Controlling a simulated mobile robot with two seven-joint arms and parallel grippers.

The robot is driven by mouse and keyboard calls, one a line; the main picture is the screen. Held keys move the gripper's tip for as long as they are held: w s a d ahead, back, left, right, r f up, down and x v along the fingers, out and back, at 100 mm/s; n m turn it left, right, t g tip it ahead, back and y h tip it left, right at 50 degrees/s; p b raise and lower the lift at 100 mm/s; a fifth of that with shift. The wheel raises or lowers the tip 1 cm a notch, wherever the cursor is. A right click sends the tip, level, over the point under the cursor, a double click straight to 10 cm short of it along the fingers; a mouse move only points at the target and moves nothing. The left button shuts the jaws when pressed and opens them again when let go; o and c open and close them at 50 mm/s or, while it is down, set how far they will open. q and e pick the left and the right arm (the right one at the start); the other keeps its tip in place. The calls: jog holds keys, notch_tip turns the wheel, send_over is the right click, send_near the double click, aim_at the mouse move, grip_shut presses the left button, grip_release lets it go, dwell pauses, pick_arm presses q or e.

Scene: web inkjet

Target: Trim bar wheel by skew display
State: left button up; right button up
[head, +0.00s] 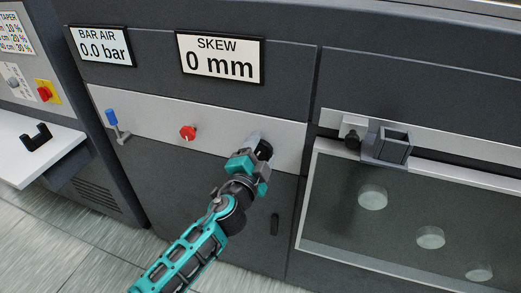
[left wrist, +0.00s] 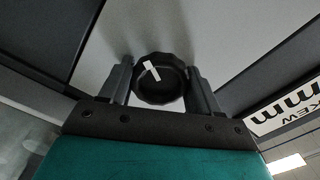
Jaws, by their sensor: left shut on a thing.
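The skew display (head: 220,58) reads "0 mm" in the head view; part of it shows in the left wrist view (left wrist: 292,105). The bar wheel is a black knob (head: 264,150) on the light panel strip, partly hidden by my gripper. In the left wrist view the black wheel (left wrist: 160,78) has a white mark, tilted off vertical. My left gripper (left wrist: 160,85) is shut on the wheel, with one finger on each side of it. It also shows in the head view (head: 252,155). My right gripper is in neither view.
A red knob (head: 188,132) and a blue-handled lever (head: 112,118) sit left of the wheel on the same strip. The bar air display (head: 102,46) reads "0.0 bar". A glass-fronted panel (head: 385,210) with a small grey box (head: 394,145) is at right.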

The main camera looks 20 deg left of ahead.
pick_arm(q)
jog(key=m, duration=0.2)
jog(key=shift+m, duration=1)
jog(key=o, duration=1)
jog(key=shift+o, duration=0.2)
jog(key=shift+s, duration=0.1)
jog(key=s+b, duration=0.1)
jog(key=s, duration=1.1)
jog(key=shift+s+a, duration=0.2)
jog(key=shift+s, duration=0.15)
